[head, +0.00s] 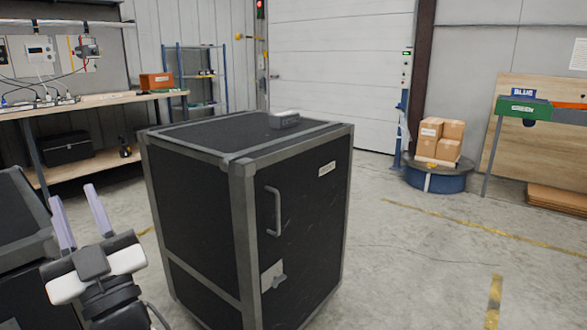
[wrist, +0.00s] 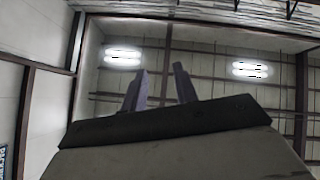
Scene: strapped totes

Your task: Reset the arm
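My gripper (head: 80,208) is at the lower left of the head view, with its two pale fingers pointing up and apart. It is open, with nothing between the fingers. In the wrist view the two fingers (wrist: 160,92) also stand apart, with the ceiling and its lamps behind them. My gripper is to the left of a black cabinet with grey edges (head: 200,215) and shows no contact with it. The cabinet has a grey handle (head: 274,211) and a latch (head: 272,277) on its front, and a small grey object (head: 284,119) on top.
Another dark cabinet (head: 22,225) stands at the left edge, close behind my gripper. A workbench (head: 95,101) runs along the back left. Boxes (head: 440,140) sit on a blue round stand (head: 437,181) at the right. The floor (head: 420,270) right of the cabinet is clear.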

